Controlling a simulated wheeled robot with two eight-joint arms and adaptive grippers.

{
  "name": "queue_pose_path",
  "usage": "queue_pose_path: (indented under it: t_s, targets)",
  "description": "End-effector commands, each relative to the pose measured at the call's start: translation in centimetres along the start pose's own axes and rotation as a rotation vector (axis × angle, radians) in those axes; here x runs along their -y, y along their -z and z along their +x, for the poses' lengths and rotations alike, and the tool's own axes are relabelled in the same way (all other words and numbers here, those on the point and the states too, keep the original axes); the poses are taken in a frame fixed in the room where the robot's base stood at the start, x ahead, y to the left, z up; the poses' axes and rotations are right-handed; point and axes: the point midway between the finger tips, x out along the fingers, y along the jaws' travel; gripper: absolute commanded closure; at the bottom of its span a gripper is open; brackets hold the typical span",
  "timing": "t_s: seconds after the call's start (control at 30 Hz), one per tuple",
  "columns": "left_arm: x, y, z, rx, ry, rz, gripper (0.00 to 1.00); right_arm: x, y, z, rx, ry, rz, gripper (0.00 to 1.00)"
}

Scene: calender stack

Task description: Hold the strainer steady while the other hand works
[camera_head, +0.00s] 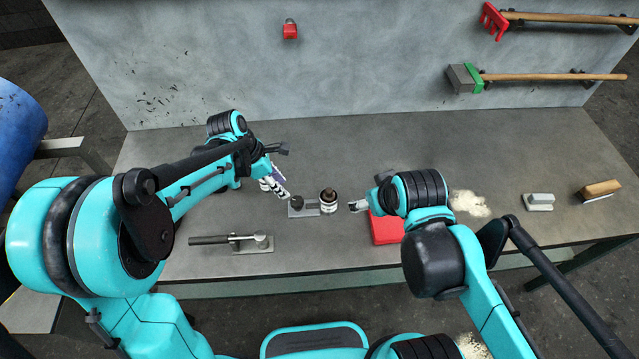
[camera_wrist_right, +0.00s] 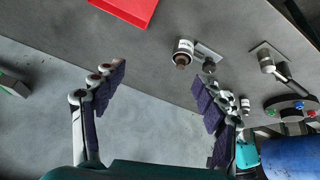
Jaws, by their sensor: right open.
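A small upright cylinder (camera_head: 328,200), pale with a dark band and a brown top, stands mid-bench; it looks like the strainer, though I cannot be sure. It also shows in the right wrist view (camera_wrist_right: 184,48), beyond the fingertips. A grey metal plate (camera_head: 303,209) with a small dark fitting lies just left of it. My left gripper (camera_head: 280,188) is at the plate's left end, apart from the cylinder; its finger gap is unclear. My right gripper (camera_head: 355,206) is just right of the cylinder. In its wrist view the fingers (camera_wrist_right: 158,74) are spread and empty.
A red tray (camera_head: 386,231) lies under my right arm. A lever tool on a plate (camera_head: 252,243) lies front left. The back bench is mostly clear before the wall.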

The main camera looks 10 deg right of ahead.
Motion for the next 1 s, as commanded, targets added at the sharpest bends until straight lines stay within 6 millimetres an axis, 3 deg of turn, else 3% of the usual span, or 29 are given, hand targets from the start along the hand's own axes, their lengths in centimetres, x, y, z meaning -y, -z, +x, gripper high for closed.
queue_pose_path:
  t_s: [0.27, 0.5, 0.8, 1.0]
  targets:
    - [0.0, 0.0, 0.0, 0.000, -0.001, 0.001, 0.66, 1.1, 4.0, 3.9, 0.144, 0.082, -0.400, 0.28]
    - [0.0, 0.0, -0.1, 0.000, -0.001, 0.002, 0.66, 2.7, 6.1, 8.9, 0.250, 0.190, -0.746, 0.28]
    - [0.0, 0.0, -0.1, 0.000, -0.001, 0.002, 0.66, 5.0, 6.8, 15.8, 0.340, 0.351, -1.125, 0.28]
    - [0.0, 0.0, -0.1, 0.000, -0.001, 0.002, 0.66, 5.9, 6.5, 18.2, 0.363, 0.416, -1.252, 0.28]
